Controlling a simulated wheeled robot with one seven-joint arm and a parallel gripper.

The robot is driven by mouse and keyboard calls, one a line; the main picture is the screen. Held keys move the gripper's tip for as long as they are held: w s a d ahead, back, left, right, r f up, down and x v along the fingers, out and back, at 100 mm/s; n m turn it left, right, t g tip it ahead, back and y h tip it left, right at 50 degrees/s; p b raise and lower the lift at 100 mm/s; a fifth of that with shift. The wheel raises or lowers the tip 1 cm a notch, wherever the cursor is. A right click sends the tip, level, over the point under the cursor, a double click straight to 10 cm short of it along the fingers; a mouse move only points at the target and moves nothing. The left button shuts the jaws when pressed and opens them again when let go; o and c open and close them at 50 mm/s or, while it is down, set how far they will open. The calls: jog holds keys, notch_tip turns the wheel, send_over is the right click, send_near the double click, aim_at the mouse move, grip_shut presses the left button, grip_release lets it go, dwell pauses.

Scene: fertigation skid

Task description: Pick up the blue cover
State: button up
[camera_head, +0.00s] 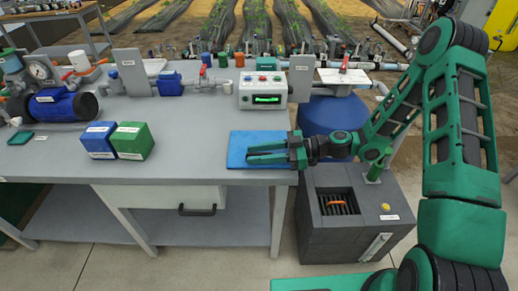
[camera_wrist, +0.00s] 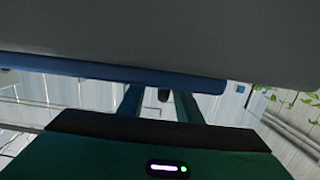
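A flat blue rectangular panel (camera_head: 240,140), which looks like the blue cover, lies at the right front corner of the grey workbench in the head view. My gripper (camera_head: 249,153) reaches in from the right, over or at this panel, with its two green fingers pointing left and a gap between them. I cannot tell whether they touch it. In the wrist view, the gripper (camera_wrist: 160,98) shows two spread fingers with a dark piece seen between them. A blue edge (camera_wrist: 120,72) crosses in front of the fingertips and hides them.
On the workbench (camera_head: 200,172) stand blue (camera_head: 97,140) and green (camera_head: 132,141) boxes, a control box (camera_head: 263,90) with a green display, and a pump (camera_head: 62,104). A blue tank (camera_head: 318,116) and a dark grey box (camera_head: 349,235) stand right of the bench.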

aim_at(249, 155)
jog(key=shift+a+f, duration=0.15)
jog(key=shift+a, duration=0.7)
jog(key=shift+a+f, duration=0.1)
jog(key=shift+a, duration=0.7)
grip_shut()
jog(key=shift+r, duration=0.1)
